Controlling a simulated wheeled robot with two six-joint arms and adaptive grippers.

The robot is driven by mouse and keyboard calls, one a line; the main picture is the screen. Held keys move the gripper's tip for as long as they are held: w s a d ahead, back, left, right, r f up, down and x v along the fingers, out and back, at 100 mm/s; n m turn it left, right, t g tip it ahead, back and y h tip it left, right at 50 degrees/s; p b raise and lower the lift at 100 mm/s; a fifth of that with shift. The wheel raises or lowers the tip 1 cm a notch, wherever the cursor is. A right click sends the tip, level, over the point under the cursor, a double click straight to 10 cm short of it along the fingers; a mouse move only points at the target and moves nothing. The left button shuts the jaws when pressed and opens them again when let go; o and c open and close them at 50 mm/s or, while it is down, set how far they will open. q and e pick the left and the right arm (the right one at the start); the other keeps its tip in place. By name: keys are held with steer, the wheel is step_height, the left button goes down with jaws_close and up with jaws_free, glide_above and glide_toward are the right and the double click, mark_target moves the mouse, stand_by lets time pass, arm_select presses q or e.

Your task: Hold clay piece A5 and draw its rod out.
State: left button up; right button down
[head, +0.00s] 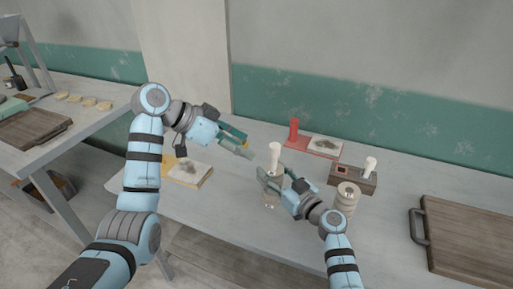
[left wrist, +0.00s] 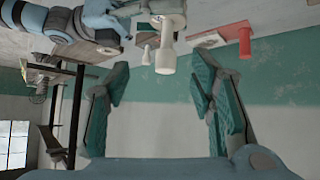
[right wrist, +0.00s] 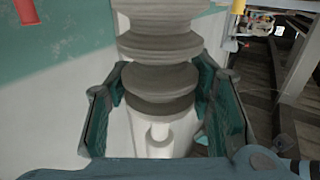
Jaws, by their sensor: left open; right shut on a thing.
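A ribbed grey clay piece (head: 272,199) stands upright near the middle of the table. A pale rod (head: 275,149) with a wider head sticks up from its top. My right gripper (head: 270,178) is shut on this clay piece; the right wrist view shows the ribbed clay (right wrist: 160,72) between its fingers and the rod (right wrist: 158,140). No A5 label is readable. My left gripper (head: 248,147) is open and empty, to the left of the rod's head and apart from it. In the left wrist view the rod (left wrist: 165,52) appears upside down, beyond the open fingers.
Another ribbed clay piece (head: 345,199) stands right of the held one. Behind it is a brown block (head: 346,176) with a pale peg (head: 369,165). A red post (head: 294,132) and red tray (head: 298,147) are at the back. A yellow-edged tray (head: 203,181) lies left, a wooden board (head: 470,235) right.

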mark_target(274, 155)
arm_select(q)
steer(key=shift+n+h, duration=0.8)
steer(key=shift+h, duration=0.1)
steer(key=s+f, duration=0.2)
steer(key=f, duration=0.3)
steer(key=s+f, duration=0.2)
steer(key=f, duration=0.3)
steer(key=s+d+f, duration=0.1)
steer(key=s+f, duration=0.1)
steer(key=f, duration=0.4)
steer(key=shift+s+d, duration=0.1)
steer(key=shift+s, duration=0.15)
steer(key=shift+s+d+r+t+h, duration=0.1)
steer(key=shift+s+d+t+h, duration=0.15)
steer(key=shift+t, duration=0.3)
steer(key=shift+s+r+t+h, duration=0.1)
steer(key=shift+t+h, duration=0.25)
steer(key=shift+t, duration=0.2)
steer(key=w+a+r+n+t+h, duration=0.1)
steer(key=w+r+t, duration=0.15)
steer(key=r, duration=0.25)
steer(key=w+a+r+t, duration=0.1)
steer(key=w+r+t, duration=0.1)
steer(key=r+t, duration=0.2)
steer(key=shift+g, duration=0.25)
steer(key=x, duration=1.1)
steer(key=shift+w+d+f, duration=0.1)
steer(key=shift+d, duration=0.2)
jaws_close()
